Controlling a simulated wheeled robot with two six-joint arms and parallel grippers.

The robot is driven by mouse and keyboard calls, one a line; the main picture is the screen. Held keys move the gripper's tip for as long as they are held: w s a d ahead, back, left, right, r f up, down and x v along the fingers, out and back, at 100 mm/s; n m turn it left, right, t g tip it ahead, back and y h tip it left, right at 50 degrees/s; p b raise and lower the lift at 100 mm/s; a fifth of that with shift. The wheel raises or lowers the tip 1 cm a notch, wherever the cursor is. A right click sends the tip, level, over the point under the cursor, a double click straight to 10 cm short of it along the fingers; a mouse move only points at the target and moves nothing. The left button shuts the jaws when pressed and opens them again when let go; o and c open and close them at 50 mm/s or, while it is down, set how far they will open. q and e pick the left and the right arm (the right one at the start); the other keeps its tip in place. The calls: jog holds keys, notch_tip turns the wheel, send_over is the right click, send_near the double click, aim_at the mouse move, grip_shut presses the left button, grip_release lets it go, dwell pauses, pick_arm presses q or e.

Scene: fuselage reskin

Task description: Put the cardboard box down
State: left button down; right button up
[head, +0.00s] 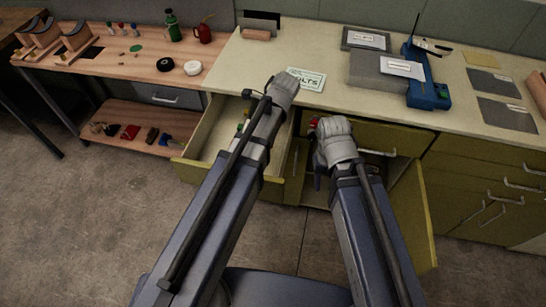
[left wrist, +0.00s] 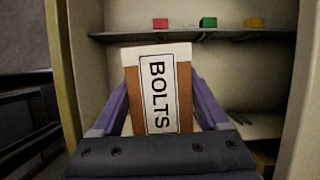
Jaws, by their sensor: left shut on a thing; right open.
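The cardboard box (left wrist: 184,98) is brown with a white top edge and a white label reading BOLTS. In the left wrist view it stands between the two purple fingers of my left gripper (left wrist: 158,105), which is shut on it. In the head view my left gripper and the box are hidden behind my left wrist. My right gripper (head: 319,178) is open, pointing down in front of the cabinet, partly hidden by its wrist. A card marked BOLTS (head: 307,80) lies on the counter (head: 263,62) just beyond my left wrist.
An open drawer (head: 203,149) with small coloured items is beside my left arm. A cabinet door (head: 411,210) stands open at right. Red (left wrist: 160,23), green (left wrist: 208,22) and yellow (left wrist: 257,23) blocks sit beyond the box. Grey slabs (head: 378,70) and a blue tool (head: 428,92) occupy the counter's right.

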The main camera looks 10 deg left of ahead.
pick_arm(q)
jog(key=shift+f+m+b, duration=0.35)
jog(key=shift+f+m, duration=0.05)
jog(key=shift+f, duration=0.3)
pick_arm(e)
jog(key=shift+f+n, duration=0.3)
jog(key=shift+f, duration=0.4)
pick_arm(q)
jog(key=shift+f, duration=0.1)
pick_arm(e)
jog(key=shift+f, duration=0.1)
pick_arm(q)
notch_tip(320, 180, down, 6)
jog(key=b, duration=0.6)
jog(key=shift+s, duration=0.1)
pick_arm(e)
notch_tip(320, 180, down, 6)
pick_arm(q)
jog(key=shift+f, duration=0.15)
pick_arm(e)
jog(key=shift+f, duration=0.15)
pick_arm(q)
notch_tip(320, 180, down, 4)
jog(key=b, duration=0.4)
jog(key=shift+r, duration=0.25)
pick_arm(e)
notch_tip(320, 180, down, 4)
jog(key=shift+r, duration=0.25)
